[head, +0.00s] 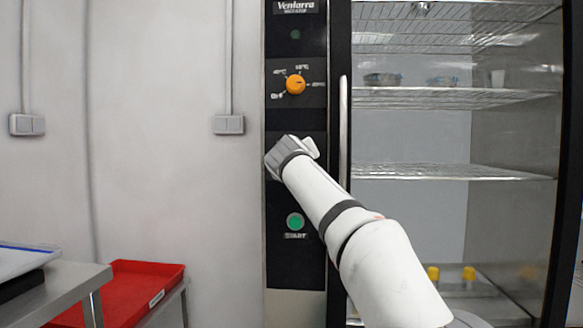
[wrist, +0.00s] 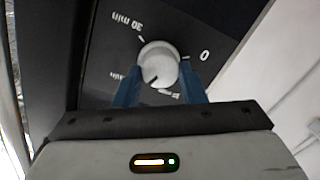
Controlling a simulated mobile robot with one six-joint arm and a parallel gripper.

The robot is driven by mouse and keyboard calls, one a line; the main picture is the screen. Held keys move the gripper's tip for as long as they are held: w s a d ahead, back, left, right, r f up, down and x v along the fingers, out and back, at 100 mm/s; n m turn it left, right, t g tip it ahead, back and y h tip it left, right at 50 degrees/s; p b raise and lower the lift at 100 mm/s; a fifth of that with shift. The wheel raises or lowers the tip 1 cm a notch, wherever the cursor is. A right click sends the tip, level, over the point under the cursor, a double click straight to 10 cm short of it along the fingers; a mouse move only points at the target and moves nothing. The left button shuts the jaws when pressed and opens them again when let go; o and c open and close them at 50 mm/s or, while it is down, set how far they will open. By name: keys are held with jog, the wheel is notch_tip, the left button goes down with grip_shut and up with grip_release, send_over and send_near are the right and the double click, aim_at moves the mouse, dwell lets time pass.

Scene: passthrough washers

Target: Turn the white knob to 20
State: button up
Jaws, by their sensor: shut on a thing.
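The white knob (wrist: 158,62) sits on a dark panel and shows in the wrist view, where the picture is turned. My gripper (wrist: 159,72) has its two blue fingers on either side of it, shut on it. A dark mark on the knob face points down and slightly left in that view. The label 0 (wrist: 205,56) is at the right and 30 min (wrist: 127,21) at the upper left. Two lower labels are partly hidden by the fingers. In the head view my gripper (head: 289,151) is against the panel and hides the knob.
An orange knob (head: 295,84) is above my gripper and a green START button (head: 295,221) is below it. A vertical door handle (head: 343,130) stands close at the right, beside the glass cabinet. A red tray (head: 122,292) lies at lower left.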

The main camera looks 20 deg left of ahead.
jog(key=shift+f+m+b, duration=0.2)
jog(key=shift+m+b, duration=0.6)
jog(key=shift+m, duration=0.8)
jog(key=o, duration=1)
jog(key=shift+r, duration=0.1)
jog(key=shift+s, duration=0.1)
jog(key=b+v, duration=0.3)
jog(key=v, duration=0.4)
jog(key=shift+s, duration=0.3)
jog(key=shift+d, duration=0.1)
